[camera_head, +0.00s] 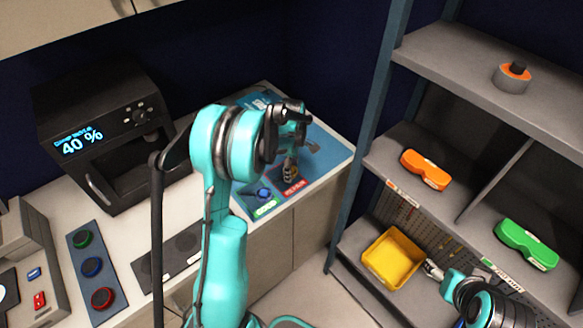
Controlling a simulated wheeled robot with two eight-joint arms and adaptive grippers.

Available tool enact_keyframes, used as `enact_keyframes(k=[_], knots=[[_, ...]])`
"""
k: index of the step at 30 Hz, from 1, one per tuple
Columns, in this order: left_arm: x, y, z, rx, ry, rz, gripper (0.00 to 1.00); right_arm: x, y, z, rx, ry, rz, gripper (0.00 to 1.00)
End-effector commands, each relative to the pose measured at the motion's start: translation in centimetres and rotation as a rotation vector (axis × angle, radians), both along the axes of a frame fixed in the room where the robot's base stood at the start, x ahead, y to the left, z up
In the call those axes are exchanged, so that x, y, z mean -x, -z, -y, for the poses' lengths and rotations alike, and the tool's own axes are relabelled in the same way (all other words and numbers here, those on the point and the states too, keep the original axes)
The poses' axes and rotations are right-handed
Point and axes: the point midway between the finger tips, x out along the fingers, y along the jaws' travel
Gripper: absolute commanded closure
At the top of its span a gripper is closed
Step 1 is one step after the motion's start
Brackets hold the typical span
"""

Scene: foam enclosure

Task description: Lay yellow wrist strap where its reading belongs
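I cannot make out a yellow wrist strap for certain. My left arm reaches over the counter, and its gripper (290,171) points down at the blue mat (325,164), beside the red REPAIR label (295,187). Its fingers are small and dark, so I cannot tell whether they are open or hold something. A dark blue coiled item (262,194) lies on the mat by a green label (265,208). A black device (110,130) shows 40 % on its display (82,141). My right gripper (432,268) is beside the yellow bin (393,258); its opening is unclear.
Green (81,238), blue (91,266) and red (102,298) round items lie on a strip at left. A grey pad (152,266) is partly behind my arm. The shelf (400,165) holds orange (426,169) and green (527,243) items, with a roll (512,77) above.

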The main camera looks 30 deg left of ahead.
Motion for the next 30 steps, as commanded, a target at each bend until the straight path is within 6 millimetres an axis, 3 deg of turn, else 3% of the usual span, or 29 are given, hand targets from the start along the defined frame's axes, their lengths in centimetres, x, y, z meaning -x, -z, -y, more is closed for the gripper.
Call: enact_keyframes(k=[15,23,26,30], knots=[[0.0,-10.0,0.0,0.000,0.000,0.000,0.36,0.0,-2.5,0.0,0.000,0.000,0.000,0.36],[0.3,-12.7,0.4,-0.002,0.028,0.010,0.36,0.0,-2.8,0.0,0.000,0.000,0.000,0.36],[1.5,-14.3,1.6,-0.014,0.136,0.045,0.36,0.0,-2.8,0.0,0.000,0.000,0.000,0.36],[4.9,-17.5,4.6,-0.059,0.424,0.137,0.36,0.0,-2.8,0.0,0.000,0.000,0.000,0.36]])
